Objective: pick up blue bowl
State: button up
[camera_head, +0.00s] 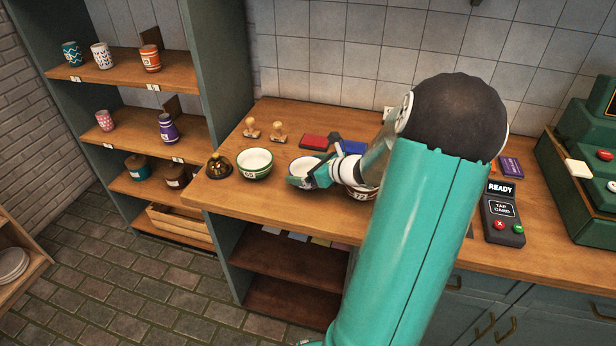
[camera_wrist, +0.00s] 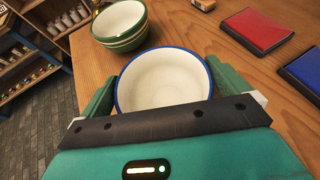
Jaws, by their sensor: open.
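The blue bowl (camera_wrist: 163,80), white inside with a blue rim, stands upright on the wooden counter. In the wrist view it lies between the two green fingers of my gripper (camera_wrist: 160,88), which are spread apart to its left and right. Its near side is hidden behind the gripper body. In the head view the blue bowl (camera_head: 303,168) is partly covered by my gripper (camera_head: 308,181). I cannot tell whether the fingers touch it.
A green bowl (camera_head: 255,165) stands just left of the blue bowl, with a brass bell (camera_head: 219,166) beyond it. A red-marked bowl (camera_head: 361,192) is partly behind my arm. Red (camera_head: 314,142) and blue (camera_wrist: 305,72) ink pads and wooden stamps (camera_head: 278,131) lie behind. A card terminal (camera_head: 503,215) stands right.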

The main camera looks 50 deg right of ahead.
jog(key=c, duration=0.8)
jog(key=shift+o, duration=0.2)
jog(key=shift+r, duration=0.1)
